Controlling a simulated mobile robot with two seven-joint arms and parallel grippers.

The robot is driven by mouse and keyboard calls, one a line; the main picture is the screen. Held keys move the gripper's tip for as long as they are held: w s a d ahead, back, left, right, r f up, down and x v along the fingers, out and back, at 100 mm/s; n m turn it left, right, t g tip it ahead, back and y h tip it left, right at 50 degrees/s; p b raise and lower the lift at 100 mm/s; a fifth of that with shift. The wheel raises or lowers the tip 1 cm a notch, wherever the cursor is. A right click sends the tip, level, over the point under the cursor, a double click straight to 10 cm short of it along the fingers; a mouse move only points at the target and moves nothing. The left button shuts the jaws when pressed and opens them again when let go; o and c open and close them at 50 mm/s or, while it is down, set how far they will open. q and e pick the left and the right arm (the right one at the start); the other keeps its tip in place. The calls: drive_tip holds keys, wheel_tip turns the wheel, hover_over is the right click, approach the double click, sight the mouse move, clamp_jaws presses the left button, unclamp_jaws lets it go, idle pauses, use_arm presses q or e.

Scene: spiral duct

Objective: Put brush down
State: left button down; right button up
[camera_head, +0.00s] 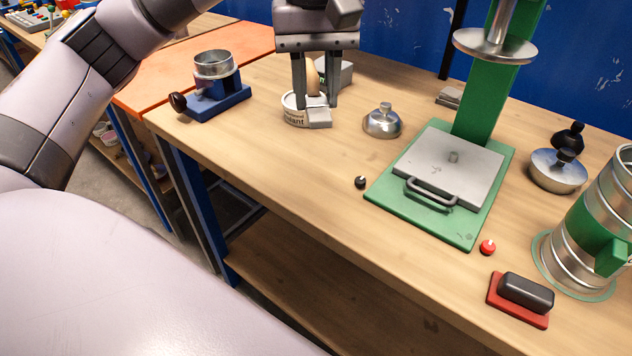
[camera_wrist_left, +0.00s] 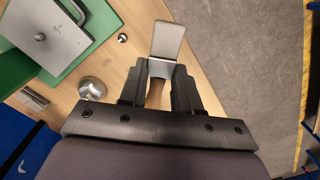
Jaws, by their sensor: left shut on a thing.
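My left gripper (camera_head: 316,100) points down over the bench, its two dark fingers around a tan wooden piece (camera_head: 313,75) that looks like the brush handle. The brush's bristles are hidden. A small white tin (camera_head: 293,114) with a label partly reading "ant" stands on the bench right at the fingertips. A small grey metal piece (camera_head: 319,118) shows in front of the tin. The right gripper is not in view.
A blue holder with a metal cup (camera_head: 214,85) stands left of the tin. A silver domed weight (camera_head: 382,122) and a green press (camera_head: 450,170) stand to the right. A red pad with a black handle (camera_head: 522,296) and a spiral duct (camera_head: 600,235) are farther right. Bare bench lies in front.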

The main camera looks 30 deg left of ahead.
use_arm(q)
hover_over(316, 203)
wheel_tip(316, 203, down, 13)
drive_tip(key=shift+f, duration=0.1)
wheel_tip(316, 203, down, 5)
drive_tip(key=shift+f, duration=0.1)
drive_tip(key=shift+f, duration=0.2)
drive_tip(key=c, duration=0.8)
unclamp_jaws()
drive_tip(key=shift+r, duration=0.1)
